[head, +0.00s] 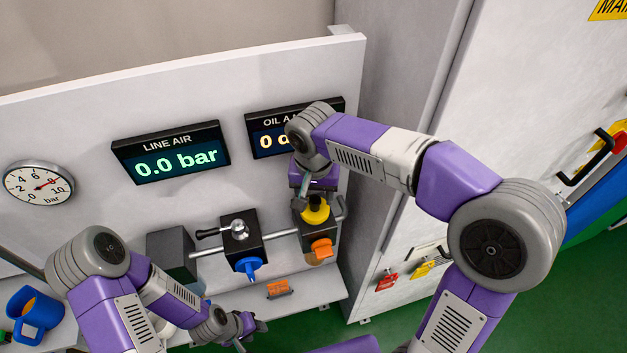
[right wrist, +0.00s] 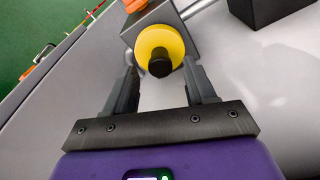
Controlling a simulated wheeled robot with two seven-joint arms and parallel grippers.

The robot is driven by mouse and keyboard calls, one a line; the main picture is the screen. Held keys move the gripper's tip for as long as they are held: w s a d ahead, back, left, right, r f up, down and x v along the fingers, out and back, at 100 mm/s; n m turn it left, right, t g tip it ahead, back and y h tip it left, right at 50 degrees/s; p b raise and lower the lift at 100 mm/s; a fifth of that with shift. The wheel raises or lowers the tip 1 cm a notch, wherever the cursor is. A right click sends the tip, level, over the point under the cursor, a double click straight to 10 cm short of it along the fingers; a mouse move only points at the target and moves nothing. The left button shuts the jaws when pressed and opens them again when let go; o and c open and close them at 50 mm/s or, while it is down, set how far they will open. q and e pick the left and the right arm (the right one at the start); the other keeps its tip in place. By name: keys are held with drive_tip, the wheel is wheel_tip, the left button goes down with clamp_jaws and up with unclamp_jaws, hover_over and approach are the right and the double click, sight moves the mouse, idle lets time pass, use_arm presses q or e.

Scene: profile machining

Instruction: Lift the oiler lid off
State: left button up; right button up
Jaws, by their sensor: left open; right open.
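The oiler lid (head: 315,214) is yellow and sits on a dark block, the oiler (head: 302,241), at the right end of the pipe. In the right wrist view the lid (right wrist: 152,42) is a yellow disc with a black knob. My right gripper (right wrist: 160,68) is open, its fingers on either side of the lid with gaps visible. In the head view my right gripper (head: 318,192) is above the lid, partly hidden by my arm. My left gripper (head: 245,328) is open and empty, low in front of the shelf.
A black valve block (head: 240,236) with a lever and blue knob stands left of the oiler. A line air display (head: 172,153) reads 0.0 bar. A grey cabinet (head: 400,80) rises close on the right.

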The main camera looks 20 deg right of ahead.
sight(315, 205)
drive_tip(key=shift+w+d+f, duration=0.1)
drive_tip(key=shift+w+f, duration=0.1)
drive_tip(key=shift+f, duration=1.15)
clamp_jaws()
